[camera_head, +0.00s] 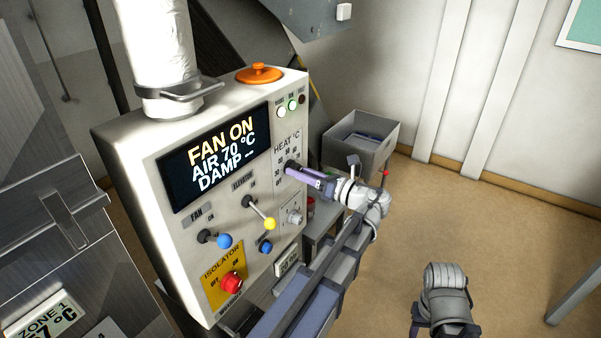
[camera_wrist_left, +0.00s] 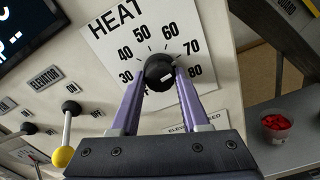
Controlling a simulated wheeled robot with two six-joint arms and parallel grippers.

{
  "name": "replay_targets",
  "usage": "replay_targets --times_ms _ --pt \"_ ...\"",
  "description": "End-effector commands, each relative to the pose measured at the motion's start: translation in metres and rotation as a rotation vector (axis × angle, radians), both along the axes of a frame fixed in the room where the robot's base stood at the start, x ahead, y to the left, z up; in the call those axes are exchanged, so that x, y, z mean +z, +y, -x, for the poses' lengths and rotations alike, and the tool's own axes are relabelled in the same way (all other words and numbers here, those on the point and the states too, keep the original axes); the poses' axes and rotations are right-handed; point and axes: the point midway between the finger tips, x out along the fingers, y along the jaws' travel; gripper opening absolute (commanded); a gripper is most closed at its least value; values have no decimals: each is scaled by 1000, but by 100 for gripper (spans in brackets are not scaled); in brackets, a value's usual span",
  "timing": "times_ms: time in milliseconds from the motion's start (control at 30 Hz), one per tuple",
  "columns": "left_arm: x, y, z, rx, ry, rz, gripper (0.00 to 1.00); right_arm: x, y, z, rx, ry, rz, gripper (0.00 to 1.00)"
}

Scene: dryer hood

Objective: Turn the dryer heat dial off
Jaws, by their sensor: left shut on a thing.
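The black round heat dial (camera_wrist_left: 160,70) sits on the white HEAT scale plate (camera_wrist_left: 112,42), with numbers from 30 to 80 around it. A short white mark on its face slants toward the 70–80 side. My left gripper (camera_wrist_left: 161,78) is shut on the dial, one purple finger on each side. In the head view my left gripper (camera_head: 291,169) reaches the panel from the right, and its fingers mostly hide the dial. The display (camera_head: 214,157) reads FAN ON, AIR 70 °C, DAMP --. My right gripper's fingers are not visible; only a grey arm part shows at lower right.
Below the display are the blue-tipped fan lever (camera_head: 223,241), the yellow-tipped elevator lever (camera_head: 269,223), a small grey knob (camera_head: 294,216) and the red isolator knob (camera_head: 231,283). A grey bin (camera_head: 384,150) stands behind.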

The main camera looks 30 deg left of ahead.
Motion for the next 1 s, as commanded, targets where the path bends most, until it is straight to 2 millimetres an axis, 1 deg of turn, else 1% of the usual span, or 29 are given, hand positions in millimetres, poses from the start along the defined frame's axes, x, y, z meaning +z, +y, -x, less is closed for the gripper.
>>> replay_targets --times_ms 267,467,667,1000 --pt "0 0 0 -1 -17 2 0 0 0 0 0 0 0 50" --pt "0 0 0 -1 -103 8 0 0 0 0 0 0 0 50" --pt "0 0 -1 -1 -265 21 0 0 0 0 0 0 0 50" --pt "0 0 -1 -1 -589 46 0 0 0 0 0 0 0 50"
